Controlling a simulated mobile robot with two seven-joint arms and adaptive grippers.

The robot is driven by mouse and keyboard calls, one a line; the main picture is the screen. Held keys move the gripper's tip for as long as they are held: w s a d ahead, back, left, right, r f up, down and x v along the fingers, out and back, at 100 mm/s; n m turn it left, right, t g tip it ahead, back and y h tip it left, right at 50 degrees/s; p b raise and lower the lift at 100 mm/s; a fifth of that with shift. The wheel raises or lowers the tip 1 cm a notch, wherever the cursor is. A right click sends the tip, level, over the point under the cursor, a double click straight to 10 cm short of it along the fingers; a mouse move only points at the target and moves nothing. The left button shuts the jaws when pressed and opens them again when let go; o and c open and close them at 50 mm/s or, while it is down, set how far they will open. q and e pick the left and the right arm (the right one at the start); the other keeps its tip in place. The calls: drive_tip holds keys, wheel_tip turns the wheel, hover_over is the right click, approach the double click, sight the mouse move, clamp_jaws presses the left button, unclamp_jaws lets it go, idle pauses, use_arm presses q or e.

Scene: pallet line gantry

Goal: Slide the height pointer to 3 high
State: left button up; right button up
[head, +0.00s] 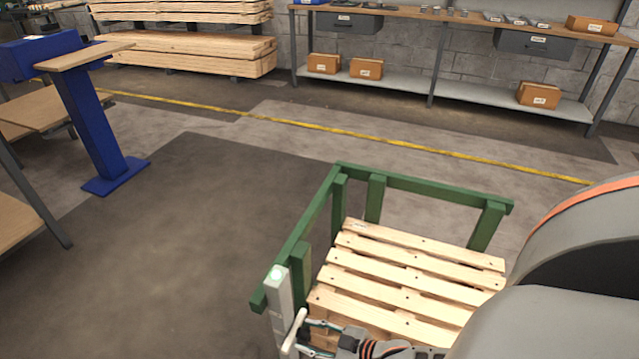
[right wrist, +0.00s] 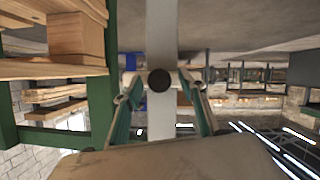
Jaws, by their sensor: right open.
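A grey post (head: 281,300) with a lit green lamp on top stands at the near left corner of the green frame. In the right wrist view the pale post (right wrist: 163,35) runs up and down the middle. A dark round knob (right wrist: 159,80), apparently the pointer's, shows in front of it. My right gripper (head: 303,334) is beside the post, low in the head view. It is open, with one finger on each side of the knob in the right wrist view (right wrist: 160,84). I cannot tell whether the fingers touch it. Height marks are not readable. My left gripper is out of view.
A wooden pallet (head: 400,275) lies inside the green frame (head: 430,188). My right arm covers the lower right. A blue stand (head: 92,115) is at the left, and a workbench (head: 465,18) with a lower shelf is at the back. Floor left of the frame is clear.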

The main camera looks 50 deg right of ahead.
drive_tip(key=v, duration=1.2)
